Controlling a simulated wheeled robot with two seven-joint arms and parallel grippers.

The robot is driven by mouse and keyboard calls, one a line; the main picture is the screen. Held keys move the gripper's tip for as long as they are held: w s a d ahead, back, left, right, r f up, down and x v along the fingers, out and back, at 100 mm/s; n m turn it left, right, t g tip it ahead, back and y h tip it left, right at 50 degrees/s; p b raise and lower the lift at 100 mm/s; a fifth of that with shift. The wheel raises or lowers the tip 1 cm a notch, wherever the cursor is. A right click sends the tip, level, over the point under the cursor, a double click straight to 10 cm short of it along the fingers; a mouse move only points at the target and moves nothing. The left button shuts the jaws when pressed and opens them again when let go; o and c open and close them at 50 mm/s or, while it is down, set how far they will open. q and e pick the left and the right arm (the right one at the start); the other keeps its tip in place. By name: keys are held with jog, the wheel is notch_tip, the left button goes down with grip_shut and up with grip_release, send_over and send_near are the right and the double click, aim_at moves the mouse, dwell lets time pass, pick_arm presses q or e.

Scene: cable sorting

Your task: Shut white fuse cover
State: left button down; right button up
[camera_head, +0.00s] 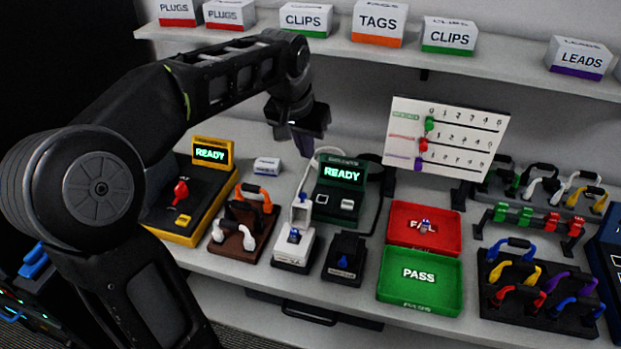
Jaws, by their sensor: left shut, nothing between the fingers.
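A white fuse holder (293,257) stands on the bench left of centre, with a small blue-and-white piece showing on its top. Its white cover (301,209) appears raised upright at the back of the holder, so it stands open. My left gripper (304,148) is shut and empty. It points down and appears above and behind the raised cover in the picture, apart from it. My left arm comes in from the left and hides part of the bench. My right gripper is not in view.
A green tester (341,177) reading READY stands behind the holder. A dark block (345,262) is to its right, a brown rack of handles (232,242) to its left. Red (398,229) and green (449,277) trays lie further right. A shelf (350,48) with boxes runs above.

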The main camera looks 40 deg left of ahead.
pick_arm(q)
jog(key=p, duration=0.3)
send_over(301, 210)
jog(key=w, duration=0.2)
jog(key=shift+f, duration=4.75)
jog(key=shift+s+f, duration=0.1)
jog(key=shift+s, duration=0.05)
